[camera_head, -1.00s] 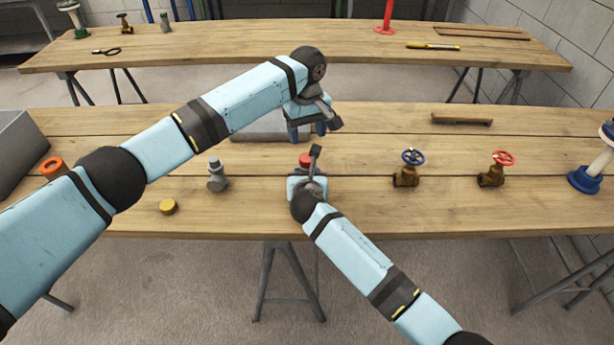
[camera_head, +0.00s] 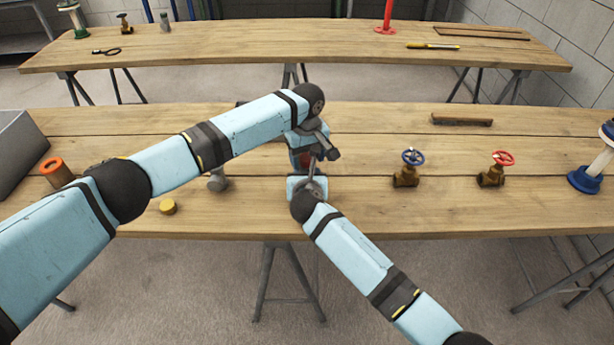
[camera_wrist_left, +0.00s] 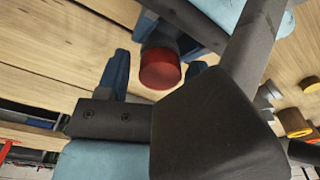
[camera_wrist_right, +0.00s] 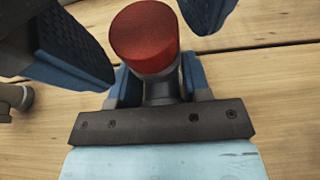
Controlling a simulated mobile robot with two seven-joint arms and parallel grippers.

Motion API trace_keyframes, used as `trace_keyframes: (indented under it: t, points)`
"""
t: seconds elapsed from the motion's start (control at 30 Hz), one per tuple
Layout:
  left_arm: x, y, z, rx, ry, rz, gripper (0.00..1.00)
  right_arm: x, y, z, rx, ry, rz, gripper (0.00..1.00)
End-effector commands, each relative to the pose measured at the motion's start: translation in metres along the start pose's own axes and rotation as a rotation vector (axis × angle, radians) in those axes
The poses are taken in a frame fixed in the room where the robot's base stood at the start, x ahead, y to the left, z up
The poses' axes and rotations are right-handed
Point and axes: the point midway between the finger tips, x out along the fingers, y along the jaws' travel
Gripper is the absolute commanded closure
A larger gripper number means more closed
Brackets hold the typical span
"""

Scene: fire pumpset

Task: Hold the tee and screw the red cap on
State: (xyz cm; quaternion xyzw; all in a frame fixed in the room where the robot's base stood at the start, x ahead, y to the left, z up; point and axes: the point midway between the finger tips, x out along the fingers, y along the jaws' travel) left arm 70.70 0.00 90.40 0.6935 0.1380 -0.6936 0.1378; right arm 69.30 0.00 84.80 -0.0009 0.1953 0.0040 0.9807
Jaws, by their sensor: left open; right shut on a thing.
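The red cap (camera_wrist_right: 145,38) sits on the upper end of the grey tee (camera_wrist_right: 160,90), and I cannot tell how firmly it is seated. My right gripper (camera_wrist_right: 158,88) is shut on the tee, with its blue fingers on either side of it. My left gripper (camera_wrist_left: 156,74) is open, its blue fingers on either side of the red cap, which also shows in the left wrist view (camera_wrist_left: 160,68); a gap shows between fingers and cap. In the head view the left arm's wrist hides most of the tee, and a little of the cap shows (camera_head: 305,158).
A grey fitting (camera_head: 217,182) stands left, partly behind my left arm, near a yellow cap (camera_head: 167,207) and an orange-topped fitting (camera_head: 55,171). Valves with blue (camera_head: 406,170) and red (camera_head: 494,170) wheels stand right. A brown bar (camera_head: 461,119) lies at the back right.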

Motion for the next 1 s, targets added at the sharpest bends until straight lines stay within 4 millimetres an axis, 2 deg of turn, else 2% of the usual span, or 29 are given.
trace_keyframes:
  t: [0.2, 0.27, 0.4, 0.43, 0.57, 0.83, 1.0]
  points:
    - [0.0002, 0.0000, 0.0000, 0.000, 0.000, 0.000, 0.39, 0.0000, 0.0001, 0.0001, 0.000, 0.000, 0.000, 1.00]
    - [0.0001, 0.0000, 0.0000, 0.000, 0.000, 0.000, 0.51, 0.0000, 0.0001, 0.0001, 0.000, 0.000, 0.000, 1.00]
    - [0.0000, 0.0000, -0.0001, 0.000, 0.000, 0.000, 0.83, 0.0000, 0.0001, 0.0001, 0.000, 0.000, 0.000, 1.00]
    - [0.0000, 0.0000, -0.0001, 0.000, 0.000, 0.000, 0.88, 0.0000, 0.0001, 0.0001, 0.000, 0.000, 0.000, 1.00]
    - [0.0001, 0.0000, 0.0000, 0.036, 0.000, 0.000, 0.88, 0.0000, 0.0001, 0.0001, 0.000, 0.000, 0.000, 1.00]
    - [0.0002, 0.0001, 0.0002, 0.437, -0.001, 0.002, 0.88, -0.0001, 0.0001, 0.0001, 0.000, 0.000, 0.000, 1.00]
    - [0.0004, -0.0003, -0.0003, 0.572, 0.000, 0.000, 0.88, -0.0001, 0.0001, 0.0001, 0.000, 0.000, 0.000, 1.00]
